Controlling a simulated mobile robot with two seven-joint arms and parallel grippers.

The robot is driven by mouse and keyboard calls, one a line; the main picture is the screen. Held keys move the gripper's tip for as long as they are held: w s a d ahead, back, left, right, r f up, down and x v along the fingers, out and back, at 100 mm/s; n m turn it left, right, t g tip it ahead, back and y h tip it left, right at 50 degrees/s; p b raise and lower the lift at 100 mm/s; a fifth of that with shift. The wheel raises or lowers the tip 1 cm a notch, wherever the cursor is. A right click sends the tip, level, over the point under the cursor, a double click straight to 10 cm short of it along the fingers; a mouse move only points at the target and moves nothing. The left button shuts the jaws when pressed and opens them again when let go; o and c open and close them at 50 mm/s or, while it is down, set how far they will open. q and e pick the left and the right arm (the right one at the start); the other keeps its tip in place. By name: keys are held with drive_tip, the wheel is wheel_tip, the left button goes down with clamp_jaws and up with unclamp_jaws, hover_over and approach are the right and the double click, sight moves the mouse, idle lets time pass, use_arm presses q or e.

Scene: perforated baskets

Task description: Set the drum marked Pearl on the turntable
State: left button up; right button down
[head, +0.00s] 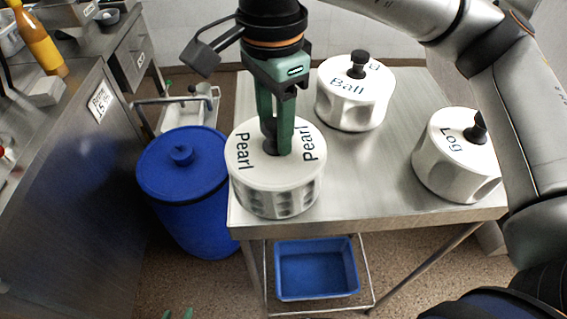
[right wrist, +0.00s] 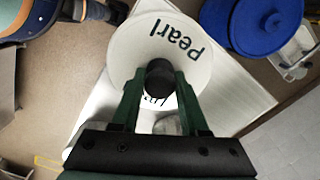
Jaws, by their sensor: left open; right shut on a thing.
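The white drum marked Pearl (head: 275,190) is at the left front corner of the steel table in the head view. My right gripper (head: 277,145) reaches down from above and is shut on its dark top knob. The right wrist view shows the drum's top (right wrist: 140,45) and the knob (right wrist: 160,78) between the fingers. The drum looks upright; I cannot tell whether it touches the table. Only green fingertips of my left gripper (head: 178,314) show at the bottom edge of the head view, open and away from the drums. I see no turntable.
Drums marked Ball (head: 345,108) and Log (head: 450,175) stand on the steel table (head: 375,185). A blue lidded barrel (head: 180,205) stands left of it. A blue bin (head: 315,270) is under the table. A counter (head: 60,190) is at the left.

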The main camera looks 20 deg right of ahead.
drive_tip(key=shift+r, duration=0.2)
idle(0.5)
drive_tip(key=shift+r+p, duration=1.5)
drive_tip(key=shift+r, duration=0.65)
